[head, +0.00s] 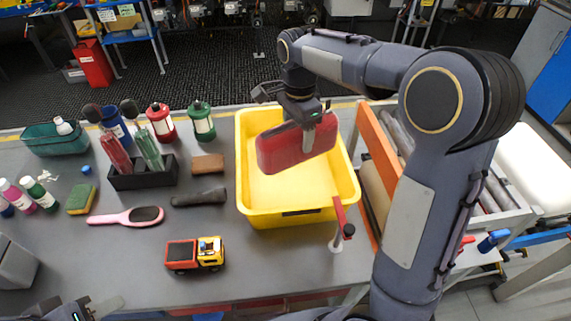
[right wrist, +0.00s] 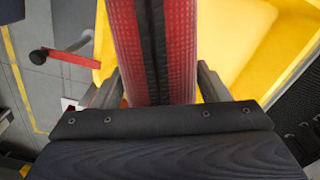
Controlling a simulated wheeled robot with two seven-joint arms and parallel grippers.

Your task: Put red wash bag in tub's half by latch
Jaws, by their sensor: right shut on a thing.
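The red wash bag (head: 297,146) hangs in my right gripper (head: 308,118), over the inside of the yellow tub (head: 248,195). In the right wrist view the bag (right wrist: 125,45), with a dark zip strip, sits between the two fingers (right wrist: 158,92). The tub looks empty in the part that shows; the bag hides some of its floor. A dark latch-like piece (head: 304,211) is on the tub's near wall. My left gripper (head: 92,309) is only partly in view at the bottom left edge; its jaws are unclear.
A red lever on a pale post (head: 341,218) stands by the tub's near right corner. A toy truck (head: 195,254), a pink hairbrush (head: 126,216), a black holder (head: 143,175) and several bottles lie or stand left of the tub. The orange-edged conveyor (head: 378,145) runs at the right.

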